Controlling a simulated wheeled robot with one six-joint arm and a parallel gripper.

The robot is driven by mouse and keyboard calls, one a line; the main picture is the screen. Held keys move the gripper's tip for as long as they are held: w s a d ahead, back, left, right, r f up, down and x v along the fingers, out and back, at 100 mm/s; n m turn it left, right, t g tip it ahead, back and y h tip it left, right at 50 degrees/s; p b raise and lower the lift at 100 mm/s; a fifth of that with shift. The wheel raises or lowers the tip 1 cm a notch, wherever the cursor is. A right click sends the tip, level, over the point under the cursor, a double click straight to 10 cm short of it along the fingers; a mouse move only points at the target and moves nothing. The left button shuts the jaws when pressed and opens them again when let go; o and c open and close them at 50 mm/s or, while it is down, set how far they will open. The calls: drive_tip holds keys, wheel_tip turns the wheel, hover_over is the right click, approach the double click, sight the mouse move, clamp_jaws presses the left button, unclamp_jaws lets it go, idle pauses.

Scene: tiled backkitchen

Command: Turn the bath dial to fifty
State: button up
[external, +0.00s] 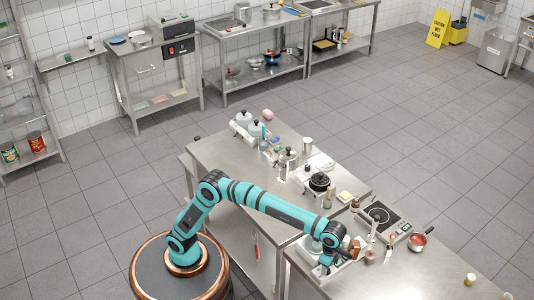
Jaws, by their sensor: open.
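My teal arm reaches right from its round base, and my gripper (326,268) hangs low at its end, by the near edge of the steel worktops. Its fingers are very small here; they look apart, with nothing seen between them. A pale appliance (345,262) is right beside and partly behind the wrist, which hides much of it. I cannot tell whether it is the bath. No dial or number marks can be made out, so the dial's setting cannot be read. Whether my gripper touches anything cannot be told.
Pots, bottles and a black pan (319,182) crowd the longer worktop (222,160). A hob (380,215) and a red-filled saucepan (418,241) stand on the right worktop (430,275).

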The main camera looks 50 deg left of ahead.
wheel_tip(320, 180, up, 17)
drive_tip(key=shift+f, duration=0.15)
idle(0.4)
